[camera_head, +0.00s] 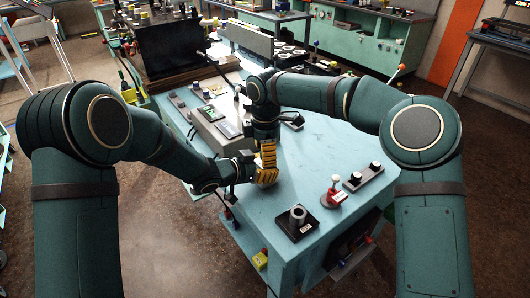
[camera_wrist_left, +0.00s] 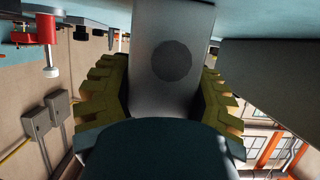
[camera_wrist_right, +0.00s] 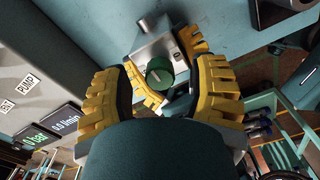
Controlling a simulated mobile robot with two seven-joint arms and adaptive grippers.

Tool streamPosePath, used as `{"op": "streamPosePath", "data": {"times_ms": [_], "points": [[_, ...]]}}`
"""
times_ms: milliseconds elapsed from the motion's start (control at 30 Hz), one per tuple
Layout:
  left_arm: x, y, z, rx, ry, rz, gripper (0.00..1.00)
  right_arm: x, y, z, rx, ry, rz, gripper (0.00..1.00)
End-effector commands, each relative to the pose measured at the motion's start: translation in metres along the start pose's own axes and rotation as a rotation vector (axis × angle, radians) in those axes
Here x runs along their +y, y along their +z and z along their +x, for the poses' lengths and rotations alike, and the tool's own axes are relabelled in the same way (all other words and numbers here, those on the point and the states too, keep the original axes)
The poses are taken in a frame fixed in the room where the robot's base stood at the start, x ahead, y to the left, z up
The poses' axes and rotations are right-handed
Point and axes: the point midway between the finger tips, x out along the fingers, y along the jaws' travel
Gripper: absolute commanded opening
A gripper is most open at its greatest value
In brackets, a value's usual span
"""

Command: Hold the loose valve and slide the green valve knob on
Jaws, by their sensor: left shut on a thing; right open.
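The loose valve is a grey metal body (camera_wrist_right: 150,45) in the right wrist view. It also shows as a grey block with a dark round spot (camera_wrist_left: 172,28) in the left wrist view. My left gripper (camera_head: 265,178) is shut on it, with yellow fingers on either side. The green valve knob (camera_wrist_right: 160,73) has a pale stripe and shows in front of the valve body. I cannot tell if it is fully seated. My right gripper (camera_wrist_right: 163,80) is open, its yellow fingers on both sides of the knob, apart from it. The head view hides valve and knob behind the grippers.
A grey console with displays (camera_wrist_right: 42,130) stands close to my right gripper. On the blue table (camera_head: 315,150) are a red-and-white fitting (camera_head: 334,190), a dark block with two knobs (camera_head: 362,177) and a black base with a grey cylinder (camera_head: 297,220). The table's right side has bare room.

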Motion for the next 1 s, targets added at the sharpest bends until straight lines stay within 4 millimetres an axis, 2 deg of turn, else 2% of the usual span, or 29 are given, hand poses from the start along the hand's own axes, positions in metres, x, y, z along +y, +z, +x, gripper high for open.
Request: {"op": "streamPosePath", "data": {"times_ms": [167, 400, 600, 800, 1000], "points": [[0.0, 0.0, 0.0, 0.0, 0.0, 0.0, 0.1, 0.001, 0.0, -0.023, 0.0, 0.005, 0.0, 0.59], [0.0, 0.0, 0.0, 0.0, 0.0, 0.0, 0.1, 0.0, -0.001, -0.072, 0.001, 0.005, 0.0, 0.59], [0.0, 0.0, 0.0, 0.0, 0.0, 0.0, 0.1, 0.0, -0.001, -0.104, 0.0, 0.003, 0.001, 0.59], [0.0, 0.0, 0.0, 0.0, 0.0, 0.0, 0.1, 0.0, 0.0, -0.117, 0.0, 0.001, -0.001, 0.59], [0.0, 0.0, 0.0, 0.0, 0.0, 0.0, 0.1, 0.0, 0.0, -0.119, 0.0, 0.001, 0.0, 0.59]]}}
